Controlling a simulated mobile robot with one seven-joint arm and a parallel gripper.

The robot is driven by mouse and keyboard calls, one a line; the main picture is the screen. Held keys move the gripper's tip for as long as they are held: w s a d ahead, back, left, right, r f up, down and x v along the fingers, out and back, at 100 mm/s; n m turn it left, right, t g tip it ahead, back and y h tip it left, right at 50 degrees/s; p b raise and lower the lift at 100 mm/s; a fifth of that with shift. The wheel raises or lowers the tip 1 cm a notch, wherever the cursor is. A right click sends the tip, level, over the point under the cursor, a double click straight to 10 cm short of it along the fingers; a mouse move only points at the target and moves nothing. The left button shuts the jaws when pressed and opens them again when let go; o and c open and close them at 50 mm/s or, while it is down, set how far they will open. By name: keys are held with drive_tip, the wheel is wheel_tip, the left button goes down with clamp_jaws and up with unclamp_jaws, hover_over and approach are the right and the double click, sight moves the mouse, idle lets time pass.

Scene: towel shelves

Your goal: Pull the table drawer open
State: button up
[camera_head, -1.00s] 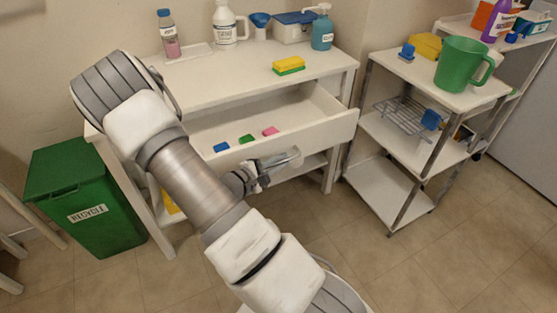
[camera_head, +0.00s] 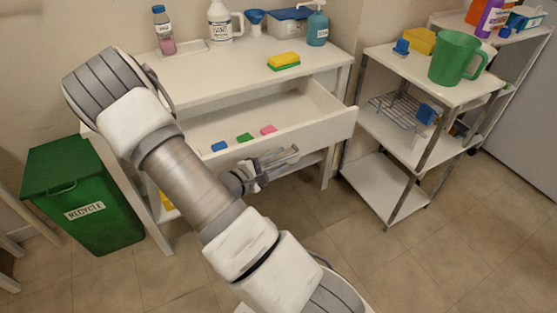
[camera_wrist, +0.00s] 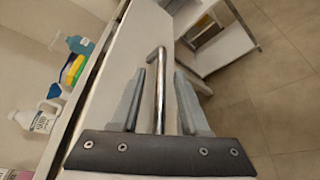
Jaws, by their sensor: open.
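The white table (camera_head: 225,75) stands against the wall, and its drawer (camera_head: 325,130) is pulled well out, with its inside showing. A blue block (camera_head: 219,146), a green block (camera_head: 245,138) and a pink block (camera_head: 268,129) lie in the drawer. My gripper (camera_head: 291,156) is open just in front of the drawer's front. In the wrist view, the metal bar handle (camera_wrist: 160,85) lies between the open fingers of my gripper (camera_wrist: 166,78), with gaps visible beside it. Whether a finger touches it is unclear.
Bottles, a funnel and a yellow-green sponge (camera_head: 284,61) stand on the tabletop. A green recycle bin (camera_head: 85,212) is left of the table. A cart (camera_head: 385,180) with a green pitcher (camera_head: 455,58) stands to the right. The floor in front is clear.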

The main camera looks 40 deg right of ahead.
drive_tip(key=p+v, duration=0.3)
drive_tip(key=v, duration=1.4)
drive_tip(key=shift+a+r, duration=0.15)
drive_tip(key=shift+r, duration=0.05)
drive_tip(key=s+a+r+m+t+y, duration=0.1)
drive_tip(key=s+a+r+m+y, duration=0.3)
drive_tip(key=r, duration=0.4)
drive_tip(key=s+a+r+m+t+y, duration=0.1)
drive_tip(key=s+a+r+t+y, duration=0.1)
drive_tip(key=s+r+y, duration=0.35)
drive_tip(key=s+a+r+m+t+y, duration=0.1)
drive_tip(key=s+a+r+m+y, duration=0.15)
drive_tip(key=r+y, duration=0.55)
wheel_tip(320, 180, up, 20)
drive_tip(key=h+p, duration=0.2)
drive_tip(key=p, duration=1.5)
drive_tip(key=shift+w+a+p, duration=0.15)
drive_tip(key=shift+w+p, duration=0.15)
drive_tip(key=shift+p, duration=0.1)
